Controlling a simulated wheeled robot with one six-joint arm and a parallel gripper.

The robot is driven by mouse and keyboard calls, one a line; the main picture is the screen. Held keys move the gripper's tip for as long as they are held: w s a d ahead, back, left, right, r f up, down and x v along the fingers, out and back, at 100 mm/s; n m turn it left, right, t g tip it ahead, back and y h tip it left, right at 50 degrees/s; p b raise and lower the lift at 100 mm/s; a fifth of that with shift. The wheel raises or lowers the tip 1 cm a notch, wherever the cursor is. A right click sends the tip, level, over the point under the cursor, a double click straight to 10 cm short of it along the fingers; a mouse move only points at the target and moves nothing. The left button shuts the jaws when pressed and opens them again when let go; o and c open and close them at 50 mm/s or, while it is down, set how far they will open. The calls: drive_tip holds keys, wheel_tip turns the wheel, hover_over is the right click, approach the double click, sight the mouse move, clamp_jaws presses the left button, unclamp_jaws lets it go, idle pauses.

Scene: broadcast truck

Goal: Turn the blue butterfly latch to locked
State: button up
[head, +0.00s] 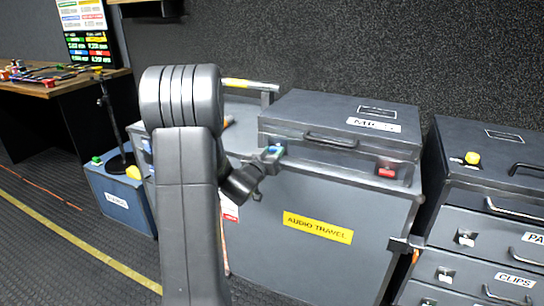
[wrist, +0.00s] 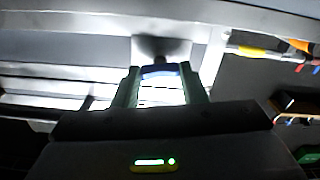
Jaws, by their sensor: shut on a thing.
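The blue butterfly latch (head: 273,151) is on the left front of the grey MICS case (head: 290,135), which sits on the AUDIO TRAVEL case. My gripper (head: 268,160) reaches it from the left and front. In the wrist view, the blue latch (wrist: 159,71) sits between the two fingers of my gripper (wrist: 160,82), which are shut on it. The fingers hide part of the latch in the head view, and I cannot tell its exact angle. A red latch (head: 387,172) is on the right front of the same case.
The AUDIO TRAVEL case (head: 318,250) stands below. Drawers marked CLIPS (head: 478,275) and a yellow knob (head: 472,158) are at right. A blue bin (head: 120,200) stands at left near a wooden desk (head: 60,85). Open floor lies at the front left.

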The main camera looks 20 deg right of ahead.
drive_tip(key=shift+m+b, duration=0.6)
drive_tip(key=shift+m, duration=0.6)
drive_tip(key=o, duration=1)
drive_tip(key=shift+a, duration=0.1)
drive_tip(key=p+v, duration=0.1)
drive_tip(key=v, duration=1.2)
drive_tip(key=shift+s+a, duration=0.2)
drive_tip(key=shift+s, duration=0.1)
drive_tip(key=shift+d, duration=0.1)
